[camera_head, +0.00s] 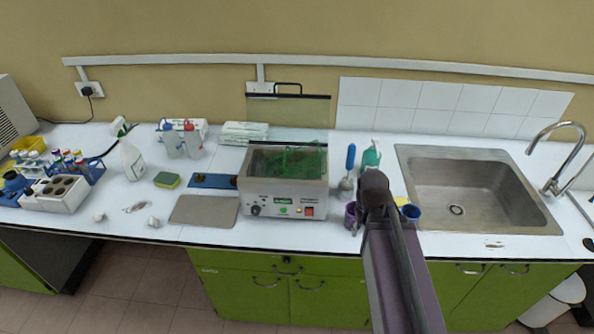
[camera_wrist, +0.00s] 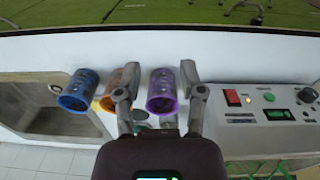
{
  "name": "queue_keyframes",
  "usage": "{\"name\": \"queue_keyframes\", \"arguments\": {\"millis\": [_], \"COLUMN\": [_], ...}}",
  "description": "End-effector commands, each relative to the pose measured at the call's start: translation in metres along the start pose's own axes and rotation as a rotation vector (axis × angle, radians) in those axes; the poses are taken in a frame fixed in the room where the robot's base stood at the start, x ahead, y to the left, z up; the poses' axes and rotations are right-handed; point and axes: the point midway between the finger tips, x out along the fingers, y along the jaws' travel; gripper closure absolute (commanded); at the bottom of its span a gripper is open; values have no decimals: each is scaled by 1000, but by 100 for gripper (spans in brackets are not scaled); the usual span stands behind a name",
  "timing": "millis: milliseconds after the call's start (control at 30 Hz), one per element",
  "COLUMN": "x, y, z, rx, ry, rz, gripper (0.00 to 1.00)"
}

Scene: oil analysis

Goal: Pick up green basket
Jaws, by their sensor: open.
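The green basket (camera_head: 300,160) is a mesh basket sitting inside the open metal bath (camera_head: 258,196) in the middle of the counter. Only a small part of the green basket (camera_wrist: 272,170) shows at the bottom of the wrist view, beyond the bath's front panel (camera_wrist: 222,118). My gripper (camera_wrist: 160,76) is open, with its two fingers spread apart. A purple cup (camera_wrist: 162,104) shows between the fingers in the wrist view; I cannot tell how far below them it is. The gripper is to the right of the bath and apart from the basket.
A blue cup (camera_head: 411,213) and a yellow-orange cup (camera_wrist: 108,98) stand near the purple one. A sink (camera_head: 470,190) is at right. A blue-handled brush (camera_head: 350,158) and green bottle (camera_head: 371,157) stand right of the bath. A raised lid (camera_head: 288,108) is behind it.

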Motion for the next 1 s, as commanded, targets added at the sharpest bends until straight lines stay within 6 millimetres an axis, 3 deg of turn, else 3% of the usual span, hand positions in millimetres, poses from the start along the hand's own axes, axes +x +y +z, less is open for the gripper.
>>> {"name": "queue_keyframes", "arguments": {"millis": [267,467,767,1000], "x": [-10,-25,-58,-92], "y": [-26,-61,-134,-211], "z": [-38,-78,-132,-166], "rx": [-24,-58,-123,-184], "ry": [52,138,325,511], "rz": [135,282,481,602], "gripper": [49,49,49,49]}}
